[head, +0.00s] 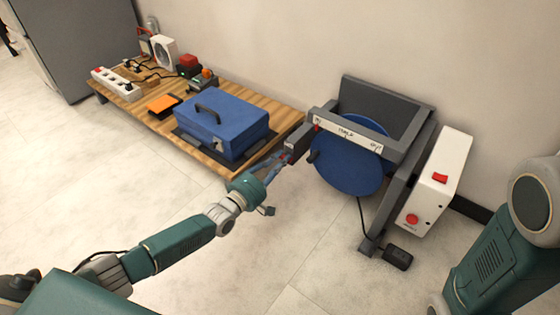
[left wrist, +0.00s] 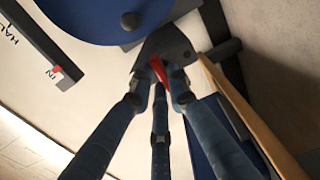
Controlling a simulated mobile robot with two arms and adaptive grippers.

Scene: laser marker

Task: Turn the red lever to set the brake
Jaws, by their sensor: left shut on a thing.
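The red lever (left wrist: 157,69) shows in the left wrist view between my blue fingers, below a dark grey bracket. My left gripper (left wrist: 160,82) is shut on it; in the head view the gripper (head: 283,162) reaches up to the grey bracket (head: 297,143) at the left of the machine. The fingers hide most of the lever. The machine has a big blue disc (head: 348,165) and a white scale (head: 345,133) marked IN, HALF and a third word that is hard to read. A small red mark (left wrist: 57,69) sits by IN. My right gripper is out of view.
A low wooden table (head: 262,162) left of the machine carries a blue case (head: 222,125), a power strip (head: 115,84) and small devices. A white box (head: 436,178) with red controls is on the machine's right. A black pedal (head: 398,258) lies on the floor. The front floor is clear.

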